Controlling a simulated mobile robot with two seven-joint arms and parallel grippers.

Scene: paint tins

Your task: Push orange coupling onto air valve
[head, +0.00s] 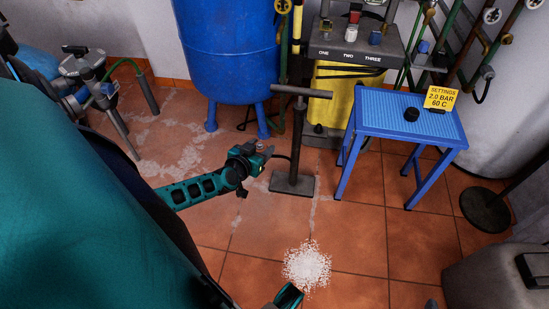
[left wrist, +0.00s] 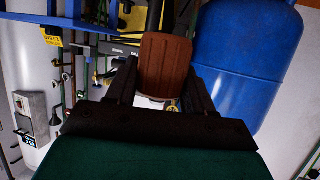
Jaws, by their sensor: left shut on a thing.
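My left gripper (head: 258,152) is low over the floor, left of the upright hand pump (head: 296,140). In the left wrist view, its two dark fingers are shut on a ribbed brown-orange piece (left wrist: 164,66), which looks like the orange coupling. A dark hose leads from the far end of this piece, and a thin dark hose runs between the gripper and the pump in the head view. I cannot make out which fitting is the air valve. The coupling is held in the air, apart from any valve that I can identify.
A blue tank (head: 226,55) on legs stands behind the gripper. A grey panel marked ONE, TWO, THREE (head: 350,55) stands behind the pump. A blue table (head: 385,110) with a yellow settings sign (head: 440,98) is at right. White granules (head: 307,264) lie on the tiles.

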